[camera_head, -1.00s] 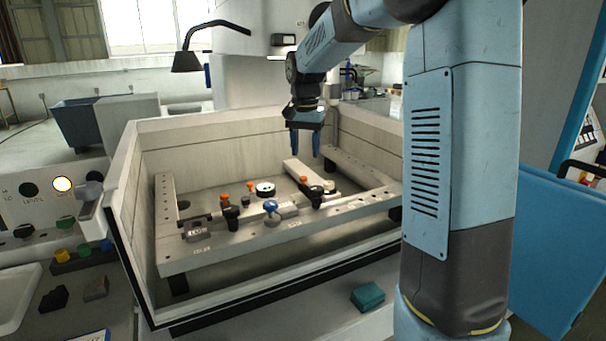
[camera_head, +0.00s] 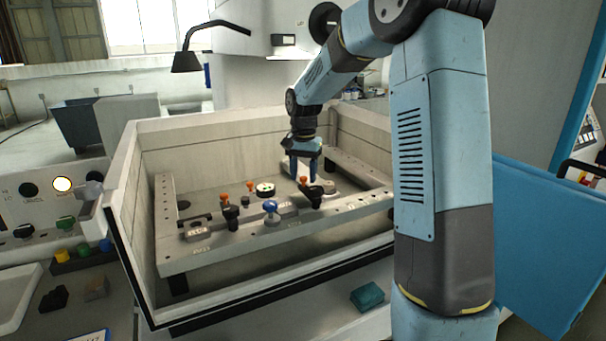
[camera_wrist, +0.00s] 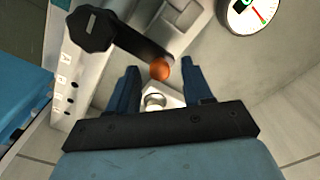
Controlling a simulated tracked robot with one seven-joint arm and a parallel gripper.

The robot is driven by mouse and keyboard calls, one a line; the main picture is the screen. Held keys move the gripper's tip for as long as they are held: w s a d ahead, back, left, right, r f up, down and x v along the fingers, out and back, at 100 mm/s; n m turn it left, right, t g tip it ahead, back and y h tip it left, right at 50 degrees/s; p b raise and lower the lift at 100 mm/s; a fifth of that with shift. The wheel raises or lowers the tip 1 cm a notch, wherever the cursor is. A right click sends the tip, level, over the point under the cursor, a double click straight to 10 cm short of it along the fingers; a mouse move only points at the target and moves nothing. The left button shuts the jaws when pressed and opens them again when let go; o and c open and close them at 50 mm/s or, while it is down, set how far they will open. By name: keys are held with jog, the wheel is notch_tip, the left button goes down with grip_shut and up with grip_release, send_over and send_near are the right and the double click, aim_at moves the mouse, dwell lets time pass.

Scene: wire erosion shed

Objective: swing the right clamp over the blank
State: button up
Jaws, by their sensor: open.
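The right clamp (camera_head: 314,196) has a black knob on the front rail of the fixture. Its dark arm (camera_wrist: 142,42) ends in an orange ball (camera_wrist: 160,69), which also shows in the head view (camera_head: 303,180). My gripper (camera_head: 302,171) is open above that end, fingers pointing down. In the wrist view the ball appears between the fingertips, with a gap on each side; I cannot tell whether they are level with it. The clamp's black knob (camera_wrist: 90,28) lies up and left of my fingers. I cannot clearly single out the blank.
A round dial (camera_head: 265,189) stands left of my gripper, also at the top of the wrist view (camera_wrist: 250,10). The left clamp (camera_head: 231,212) and a blue knob (camera_head: 271,207) are on the front rail. Tank walls (camera_head: 125,190) surround the fixture. A teal block (camera_head: 367,296) lies outside.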

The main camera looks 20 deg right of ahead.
jog(key=shift+f, duration=0.15)
jog(key=shift+c, duration=0.3)
grip_shut()
dwell(0.3)
